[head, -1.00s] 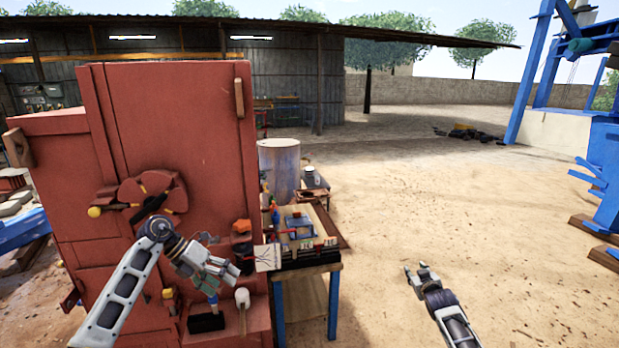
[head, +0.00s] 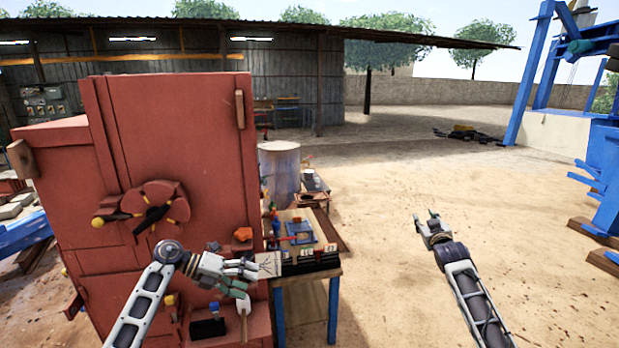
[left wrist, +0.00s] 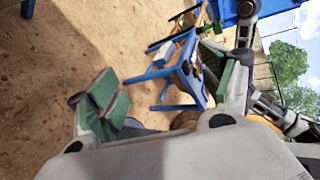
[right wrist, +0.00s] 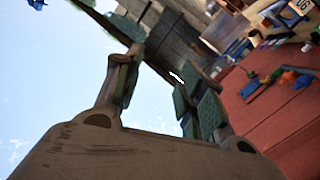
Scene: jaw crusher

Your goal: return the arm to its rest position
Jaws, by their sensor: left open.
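My left gripper (head: 240,274) is in front of the lower right part of the red crusher body (head: 165,135), close to the left edge of the small table. It is open and looks empty. In the left wrist view its green-padded fingers (left wrist: 165,95) stand wide apart, with ground and blue table legs behind. My right gripper (head: 431,225) is raised over open sandy ground, clear of everything. In the right wrist view its fingers (right wrist: 160,98) are apart with nothing between them. My left arm bends at an elbow-like joint in front of the red body.
A blue-legged table (head: 306,270) with tools and small parts stands right of the red body. A grey drum (head: 279,172) is behind it. A white-headed tool (head: 243,307) is below my left gripper. Blue steelwork (head: 607,170) is at far right. The middle ground is clear.

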